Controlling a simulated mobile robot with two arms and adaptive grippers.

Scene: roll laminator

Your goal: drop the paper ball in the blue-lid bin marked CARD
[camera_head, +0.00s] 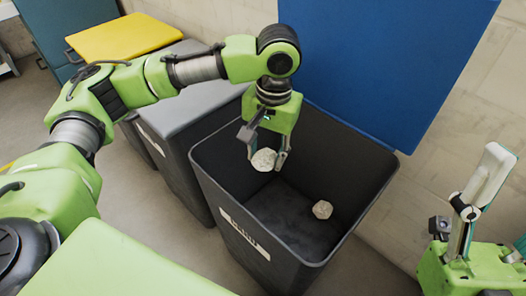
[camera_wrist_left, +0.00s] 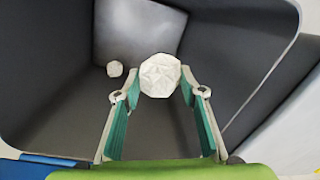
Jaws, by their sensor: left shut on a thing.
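A crumpled white paper ball (camera_head: 264,160) is between the fingers of my left gripper (camera_head: 268,163), which is shut on it. The ball also shows in the left wrist view (camera_wrist_left: 160,76) between the green finger pads. The gripper points down into the mouth of an open dark grey bin (camera_head: 225,190) with a raised blue lid (camera_head: 385,60). The bin's front has a white label (camera_head: 244,233), too slanted to read. A second paper ball (camera_head: 322,209) lies inside the bin. My right gripper (camera_head: 475,190) is at the right edge, apart from the bin; its opening is unclear.
A bin with a grey lid (camera_head: 185,95) stands shut just left of the open bin. A yellow lid (camera_head: 125,38) shows further back. The blue lid leans up by the pale block wall (camera_head: 470,110). Bare floor (camera_head: 150,215) lies in front.

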